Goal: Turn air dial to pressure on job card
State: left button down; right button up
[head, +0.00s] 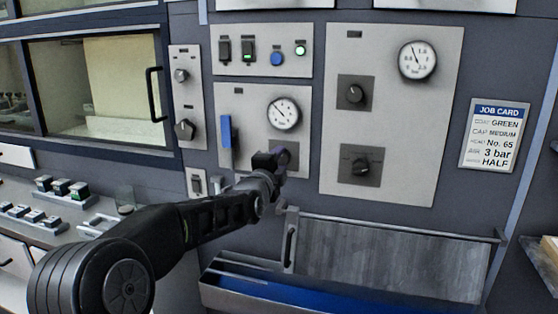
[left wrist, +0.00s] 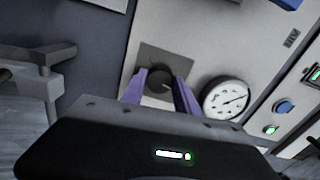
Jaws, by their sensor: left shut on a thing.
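My left gripper (head: 268,160) reaches up to the dial under the gauge on the middle panel and hides most of it. In the left wrist view the purple fingers of my left gripper (left wrist: 163,88) are shut on the black air dial (left wrist: 159,79), one on each side. The white round gauge (head: 283,114) sits just above the dial; it also shows in the left wrist view (left wrist: 226,98), its figures too small to read. My right gripper is not in view.
A blue lever (head: 226,131) is left of the gauge. The right panel has another gauge (head: 417,60) and two black knobs (head: 354,93), (head: 361,165). Below is a grey flap (head: 390,260) with a handle. Small blocks (head: 62,187) stand on the left bench.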

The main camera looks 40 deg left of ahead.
pick_arm(q)
jog(key=shift+m+p, duration=0.3)
jog(key=shift+m, duration=1.4)
jog(key=c, duration=0.9)
grip_release()
jog(key=shift+s, duration=0.1)
jog(key=b+v, duration=0.1)
jog(key=v, duration=0.6)
jog(key=shift+s+d, duration=0.15)
jog(key=shift+s, duration=0.15)
